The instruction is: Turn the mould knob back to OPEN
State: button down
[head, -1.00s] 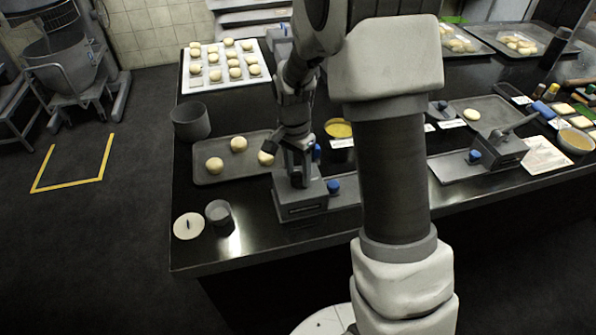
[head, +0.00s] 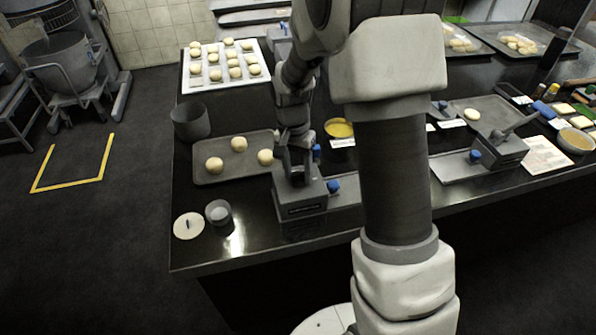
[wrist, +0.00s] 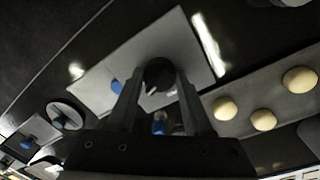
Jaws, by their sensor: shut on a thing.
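The mould (head: 302,208) is a grey box-shaped unit at the near edge of the black counter, with a blue part (head: 333,186) on its right side. My gripper (head: 296,177) points down onto the top of the mould. In the wrist view, the dark round mould knob (wrist: 158,73) sits between the tips of my two fingers (wrist: 158,84), and my gripper is shut on it. The fingers hide the knob's sides, and its OPEN marking cannot be read. A grey plate (wrist: 190,50) shows beneath the knob.
A tray with dough balls (head: 205,178) lies just left of and behind the mould. A grey cup (head: 219,212) and a pale disc (head: 188,226) stand at the front left. A second similar unit (head: 500,150) is at the right.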

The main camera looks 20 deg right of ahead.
jog(key=n, duration=0.3)
jog(key=shift+n, duration=0.4)
jog(key=n, duration=0.3)
jog(key=shift+n+t, duration=0.3)
jog(key=n, duration=0.3)
jog(key=shift+s+n, duration=0.1)
jog(key=shift+n, duration=0.2)
jog(key=shift+n+p, duration=0.6)
jog(key=shift+n, duration=1)
jog(key=c, duration=0.6)
grip_release()
jog(key=shift+r, duration=0.1)
